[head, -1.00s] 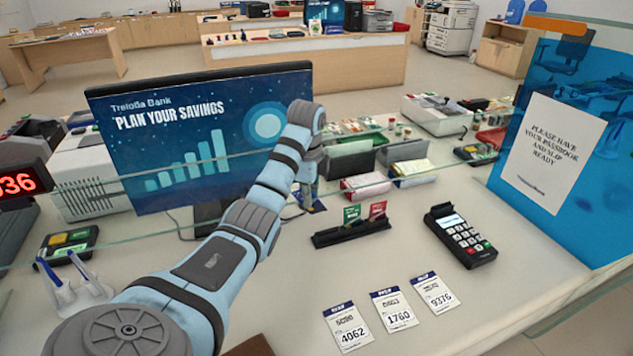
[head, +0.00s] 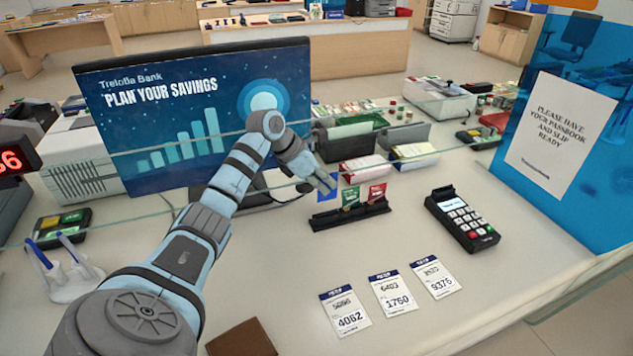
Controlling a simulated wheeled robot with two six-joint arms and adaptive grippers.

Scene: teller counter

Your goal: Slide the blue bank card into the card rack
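The blue bank card (head: 323,193) is upright at the fingertips of my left gripper (head: 327,184), which is shut on it. The card is just above the left end of the black card rack (head: 345,218), beside the green card. I cannot tell whether its lower edge touches the rack. A green card (head: 350,196) and a red card (head: 376,191) stand upright in the rack's middle and right. The gripper comes in from the upper left and partly covers the blue card. My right gripper is not in view.
A card terminal (head: 462,219) stands right of the rack. Several numbered slips (head: 393,294) lie in front. A glass edge (head: 130,222) crosses behind the rack. The monitor (head: 190,120) stands at the back left, and a brown wallet-like item (head: 241,340) lies at the bottom.

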